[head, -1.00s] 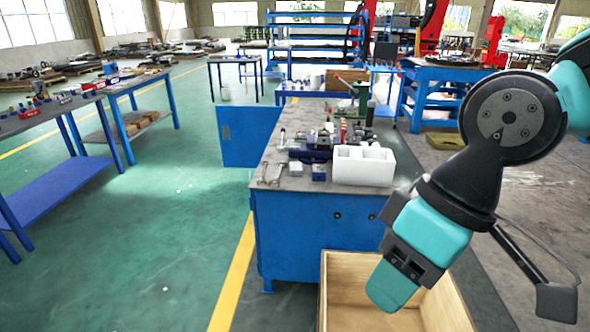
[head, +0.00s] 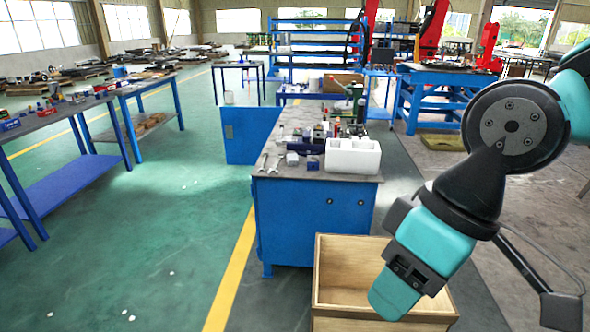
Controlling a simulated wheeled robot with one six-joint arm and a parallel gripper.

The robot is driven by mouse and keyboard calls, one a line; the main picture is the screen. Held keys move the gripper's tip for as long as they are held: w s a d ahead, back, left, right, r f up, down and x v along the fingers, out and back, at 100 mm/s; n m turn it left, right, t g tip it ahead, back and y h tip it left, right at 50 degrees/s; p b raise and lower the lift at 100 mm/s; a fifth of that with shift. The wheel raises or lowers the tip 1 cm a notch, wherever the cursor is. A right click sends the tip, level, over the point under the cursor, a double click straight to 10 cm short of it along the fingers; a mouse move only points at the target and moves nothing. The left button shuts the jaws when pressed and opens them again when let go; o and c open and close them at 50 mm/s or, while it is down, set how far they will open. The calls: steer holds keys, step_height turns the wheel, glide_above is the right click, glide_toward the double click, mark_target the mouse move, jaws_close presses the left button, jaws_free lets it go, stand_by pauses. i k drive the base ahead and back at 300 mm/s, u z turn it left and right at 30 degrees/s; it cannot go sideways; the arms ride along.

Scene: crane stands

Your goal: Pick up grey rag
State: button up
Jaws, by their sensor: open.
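I cannot make out a grey rag in the head view. My gripper (head: 398,286) is at the low end of my teal and black arm, right of centre. It points down and left, in front of the open wooden crate (head: 333,250) in the picture. Its fingers are hard to make out from this side, and I see nothing held in it. My arm hides the crate's right part.
A blue workbench (head: 312,218) behind the crate bears a white block (head: 353,157), tools and small parts. Blue tables (head: 85,178) with shelves stand at left. Green floor (head: 170,240) between them is mostly free, with small white bits. A blue rack (head: 312,38) stands at the back.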

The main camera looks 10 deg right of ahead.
mark_target(293, 160)
steer(key=u, duration=0.5)
steer(key=i, duration=0.45)
steer(key=u, duration=0.8)
steer(key=i, duration=1.95)
steer(key=z, duration=0.75)
steer(key=i, duration=0.65)
steer(key=z, duration=1.05)
steer(key=i, duration=0.45)
steer(key=z, duration=0.35)
